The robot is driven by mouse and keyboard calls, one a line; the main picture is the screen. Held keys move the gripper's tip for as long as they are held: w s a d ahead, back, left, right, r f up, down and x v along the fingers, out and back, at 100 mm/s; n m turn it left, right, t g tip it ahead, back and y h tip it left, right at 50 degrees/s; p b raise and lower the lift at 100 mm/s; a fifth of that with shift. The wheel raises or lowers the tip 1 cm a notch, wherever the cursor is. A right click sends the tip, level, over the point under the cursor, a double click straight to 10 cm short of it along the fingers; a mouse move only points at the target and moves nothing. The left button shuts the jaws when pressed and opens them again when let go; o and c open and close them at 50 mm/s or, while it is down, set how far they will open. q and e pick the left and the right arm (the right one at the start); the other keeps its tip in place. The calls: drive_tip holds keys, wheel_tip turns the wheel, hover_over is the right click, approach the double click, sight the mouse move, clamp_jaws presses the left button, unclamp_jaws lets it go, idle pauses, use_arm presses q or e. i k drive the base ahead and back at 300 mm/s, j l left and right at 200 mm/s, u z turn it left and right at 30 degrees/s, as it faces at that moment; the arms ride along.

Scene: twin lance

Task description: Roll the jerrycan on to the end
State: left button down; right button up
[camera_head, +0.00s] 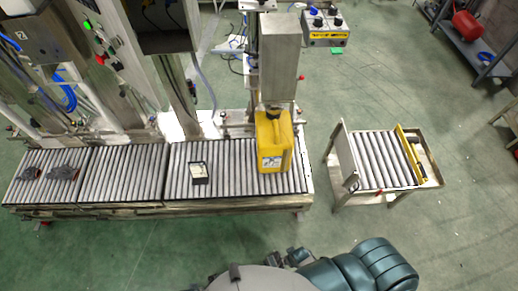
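The yellow jerrycan (272,145) stands upright on the right-hand section of the roller conveyor (231,180), near its right end. Its top is directly below a grey column, and I cannot tell whether they touch. A pale label is on its lower front. A teal arm of mine (365,272) comes in at the bottom right. Dark parts (293,257) at its left end may be my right gripper, apart from the jerrycan; their fingers cannot be made out. My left gripper is not in view.
A small dark-framed white item (199,173) lies on the rollers left of the jerrycan. Dark objects (65,172) lie at the far left. A separate roller cart (378,160) stands right, across a floor gap, with an upright plate (347,158) and yellow bar (410,153).

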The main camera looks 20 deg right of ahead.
sight(273, 140)
drive_tip(key=i+j+z, duration=0.1)
drive_tip(key=z, duration=0.35)
drive_tip(key=j+z, duration=0.25)
drive_tip(key=z, duration=0.15)
drive_tip(key=i+j+z, duration=0.15)
drive_tip(key=j+z, duration=0.25)
drive_tip(key=i+j+z, duration=0.1)
drive_tip(key=j+z, duration=0.35)
